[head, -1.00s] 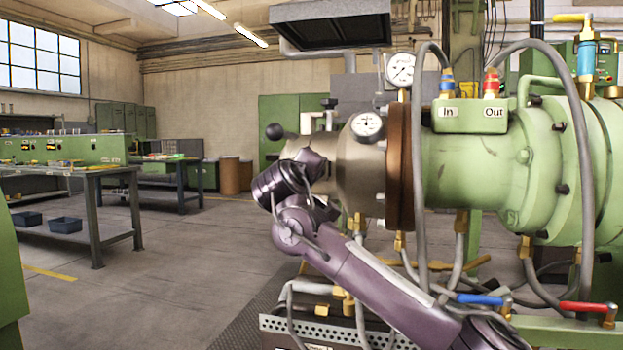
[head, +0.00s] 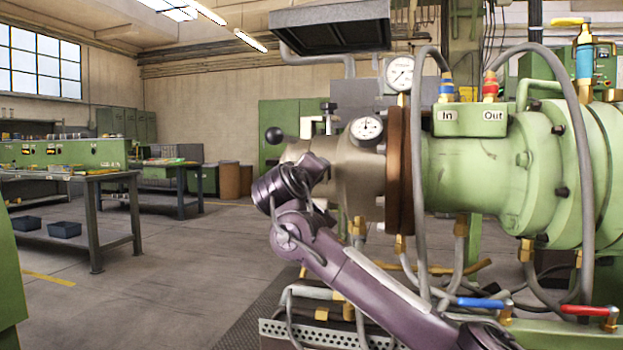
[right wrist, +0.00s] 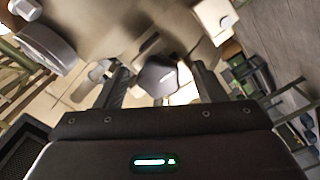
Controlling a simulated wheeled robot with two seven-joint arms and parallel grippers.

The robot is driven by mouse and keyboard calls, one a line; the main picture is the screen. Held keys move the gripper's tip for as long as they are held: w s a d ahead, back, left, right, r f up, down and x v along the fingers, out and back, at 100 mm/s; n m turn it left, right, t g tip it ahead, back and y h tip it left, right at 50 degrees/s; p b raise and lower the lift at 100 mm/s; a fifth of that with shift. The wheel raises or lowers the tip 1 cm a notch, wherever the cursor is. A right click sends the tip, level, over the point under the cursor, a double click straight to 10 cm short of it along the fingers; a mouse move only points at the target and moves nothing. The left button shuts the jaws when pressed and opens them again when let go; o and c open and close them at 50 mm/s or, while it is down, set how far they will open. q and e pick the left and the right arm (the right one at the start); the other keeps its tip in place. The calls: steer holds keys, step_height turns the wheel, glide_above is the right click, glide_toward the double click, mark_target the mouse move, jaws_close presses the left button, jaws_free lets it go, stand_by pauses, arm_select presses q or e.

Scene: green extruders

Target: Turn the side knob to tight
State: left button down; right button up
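In the right wrist view, a dark grey faceted knob (right wrist: 158,79) lies between the two black fingers of my right gripper (right wrist: 160,85). The fingers are apart, with bright gaps seen beside the knob, so I see no firm grip. In the head view, my purple right arm reaches up to the left end of the extruder (head: 470,160). My left gripper is not in view.
A black ball handle (head: 274,135) sticks out left of the extruder head, near my wrist. Gauges (head: 366,129), grey hoses (head: 419,200) and blue (head: 480,302) and red (head: 584,310) valve levers surround my arm. The floor to the left is open before a workbench (head: 95,215).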

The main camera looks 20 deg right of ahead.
steer(key=shift+a, duration=0.1)
steer(key=v, duration=0.7)
steer(key=shift+s+a, duration=0.15)
steer(key=shift+s, duration=0.2)
